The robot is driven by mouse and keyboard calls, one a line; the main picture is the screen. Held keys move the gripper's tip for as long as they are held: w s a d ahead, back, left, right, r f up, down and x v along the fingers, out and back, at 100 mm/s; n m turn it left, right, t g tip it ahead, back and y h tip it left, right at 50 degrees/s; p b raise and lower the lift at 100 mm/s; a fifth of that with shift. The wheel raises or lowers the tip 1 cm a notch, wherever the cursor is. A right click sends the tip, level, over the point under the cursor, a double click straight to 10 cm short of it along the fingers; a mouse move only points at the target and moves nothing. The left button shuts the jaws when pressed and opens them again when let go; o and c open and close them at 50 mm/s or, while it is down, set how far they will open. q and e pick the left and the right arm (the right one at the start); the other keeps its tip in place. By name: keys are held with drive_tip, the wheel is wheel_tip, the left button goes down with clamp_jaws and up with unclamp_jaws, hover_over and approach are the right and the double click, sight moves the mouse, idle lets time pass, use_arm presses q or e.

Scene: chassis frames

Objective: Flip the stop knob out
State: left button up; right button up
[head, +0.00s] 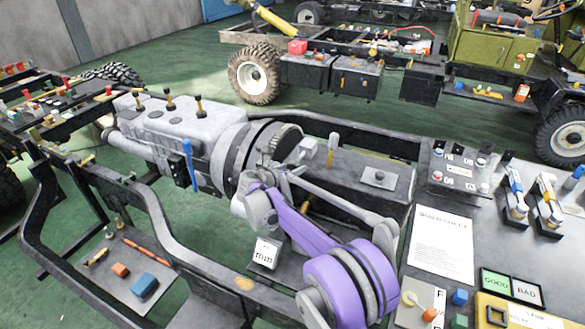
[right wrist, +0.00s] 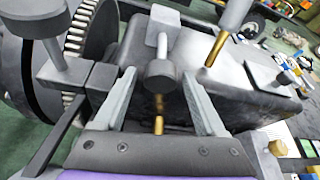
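My right gripper (head: 284,160) reaches in over the chassis just behind the engine's round flywheel housing. In the right wrist view the right gripper (right wrist: 158,78) is open, with its two grey fingers apart. A dark grey round-headed knob (right wrist: 161,73) shows between the fingertips, with a pale block behind it and a brass pin below. No contact with the fingers is clear. I cannot tell for sure that this is the stop knob; no label is readable. In the head view my gripper hides this spot. My left gripper is not in view.
Another dark round-headed post (right wrist: 37,20) stands left of the fingers, and a brass-stemmed lever (right wrist: 222,42) stands to the right. The toothed flywheel (right wrist: 78,35) is close on the left. A bench with a paper sheet (head: 440,243) and several parts lies at right.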

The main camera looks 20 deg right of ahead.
idle(0.3)
drive_tip(key=v, duration=1)
drive_tip(key=shift+s+a+r, duration=0.15)
drive_tip(key=shift+s+a, duration=0.05)
drive_tip(key=shift+a, duration=0.05)
drive_tip(key=s+d+m+g+y+p, duration=0.1)
drive_tip(key=s+m+g+y+p, duration=0.3)
drive_tip(key=s+m, duration=1.35)
drive_tip(key=s+a+f+m+y, duration=0.2)
drive_tip(key=s+m, duration=0.1)
drive_tip(key=s, duration=0.3)
drive_tip(key=s+a+f+m+y, duration=0.2)
drive_tip(key=s+m, duration=0.2)
drive_tip(key=s, duration=0.3)
drive_tip(key=s+a+f+m+t+y, duration=0.1)
drive_tip(key=s+a+f+m+y, duration=0.1)
drive_tip(key=s, duration=0.4)
drive_tip(key=shift+s+f+m+y, duration=0.3)
drive_tip(key=shift+m+y, duration=0.1)
drive_tip(key=shift+m, duration=0.25)
